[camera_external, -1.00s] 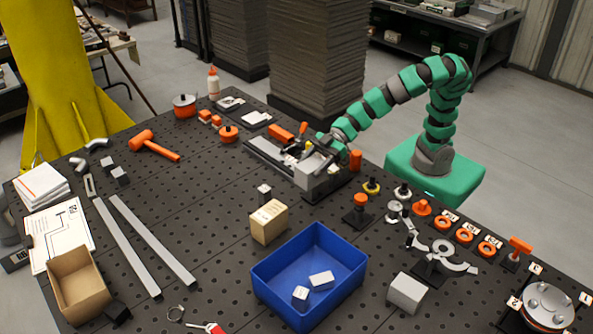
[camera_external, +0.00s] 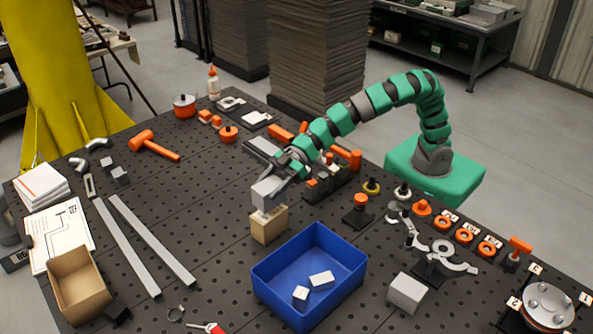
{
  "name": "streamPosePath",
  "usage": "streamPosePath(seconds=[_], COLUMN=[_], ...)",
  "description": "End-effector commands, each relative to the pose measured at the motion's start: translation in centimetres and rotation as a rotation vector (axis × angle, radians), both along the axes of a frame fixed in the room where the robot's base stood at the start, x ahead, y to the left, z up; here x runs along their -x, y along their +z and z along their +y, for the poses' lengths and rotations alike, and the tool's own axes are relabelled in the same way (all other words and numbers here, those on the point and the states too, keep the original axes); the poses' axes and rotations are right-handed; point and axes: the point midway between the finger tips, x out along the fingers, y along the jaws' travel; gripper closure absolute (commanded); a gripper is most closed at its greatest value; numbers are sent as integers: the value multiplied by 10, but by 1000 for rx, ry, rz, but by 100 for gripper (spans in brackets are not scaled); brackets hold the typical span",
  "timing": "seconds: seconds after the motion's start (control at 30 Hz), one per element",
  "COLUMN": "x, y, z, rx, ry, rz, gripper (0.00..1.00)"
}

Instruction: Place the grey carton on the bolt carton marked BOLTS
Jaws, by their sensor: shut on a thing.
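My gripper (camera_external: 284,170) is shut on the grey carton (camera_external: 267,194), a light grey box, and holds it out to the left of the arm. The tan bolt carton (camera_external: 267,229) stands upright on the table directly below it in the picture. The grey carton overlaps the bolt carton's top edge in view. I cannot tell whether the two touch or a small gap remains. The BOLTS marking is too small to read. Much of the bolt carton's top is hidden.
A blue bin (camera_external: 308,275) with two small white boxes stands just right and in front of the bolt carton. Another grey block (camera_external: 406,292) stands right of the bin. Metal bars (camera_external: 150,245) lie to the left. Orange-topped fixtures (camera_external: 356,212) stand to the right.

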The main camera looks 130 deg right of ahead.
Motion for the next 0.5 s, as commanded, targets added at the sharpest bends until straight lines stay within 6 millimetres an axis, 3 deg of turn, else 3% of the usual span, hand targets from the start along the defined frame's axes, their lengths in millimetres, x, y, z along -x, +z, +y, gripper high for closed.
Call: streamPosePath(seconds=[0.17,0.33,0.5], x=[-7,-5,-6], y=[0,-25,-37], z=[-2,-3,-2], rx=[-1,1,-1], ry=[0,-3,0], rz=[-2,1,-1], gripper=[72,72,72])
